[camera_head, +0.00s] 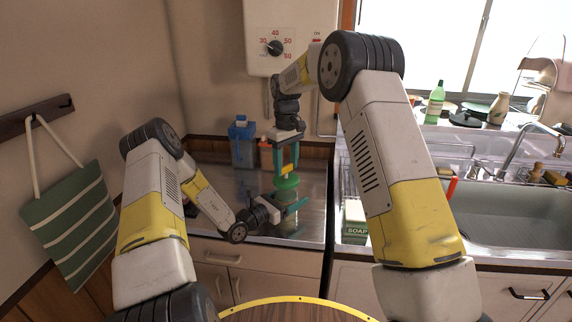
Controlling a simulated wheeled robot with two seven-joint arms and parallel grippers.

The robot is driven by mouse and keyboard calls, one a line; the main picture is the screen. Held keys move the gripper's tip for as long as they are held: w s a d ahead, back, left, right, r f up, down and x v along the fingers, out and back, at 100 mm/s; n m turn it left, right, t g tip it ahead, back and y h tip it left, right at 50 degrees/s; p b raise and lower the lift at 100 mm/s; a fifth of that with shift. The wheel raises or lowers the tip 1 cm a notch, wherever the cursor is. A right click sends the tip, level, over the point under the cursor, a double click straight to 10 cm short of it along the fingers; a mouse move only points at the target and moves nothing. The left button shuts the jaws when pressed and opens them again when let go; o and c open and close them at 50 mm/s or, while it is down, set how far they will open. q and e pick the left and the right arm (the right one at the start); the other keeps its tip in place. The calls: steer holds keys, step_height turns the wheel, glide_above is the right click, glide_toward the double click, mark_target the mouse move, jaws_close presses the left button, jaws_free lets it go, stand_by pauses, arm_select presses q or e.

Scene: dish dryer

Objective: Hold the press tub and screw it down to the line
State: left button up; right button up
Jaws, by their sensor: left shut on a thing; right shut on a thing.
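The press tub (286,195) stands upright on the steel counter at the middle of the view. Its green top (287,182) shows above a greenish body, with a yellow knob (288,169) on top. My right gripper (286,165) points down from above and is shut on the yellow knob. My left gripper (287,208) comes in low from the left and is shut on the tub's body, with one teal finger showing at its front right. The line on the tub is too small to make out, and the gripper hides part of the lower body.
A blue container (242,143) and an orange-capped bottle (266,152) stand behind the tub. A soap box (355,222) and the sink (510,215) are to the right. A water heater (272,22) hangs above. The counter left of the tub is mostly clear.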

steer(key=m, duration=0.6)
steer(key=shift+m, duration=0.3)
stand_by(0.4)
steer(key=o, duration=1.4)
step_height(320, 180, up, 12)
steer(key=shift+r, duration=0.1)
stand_by(1.3)
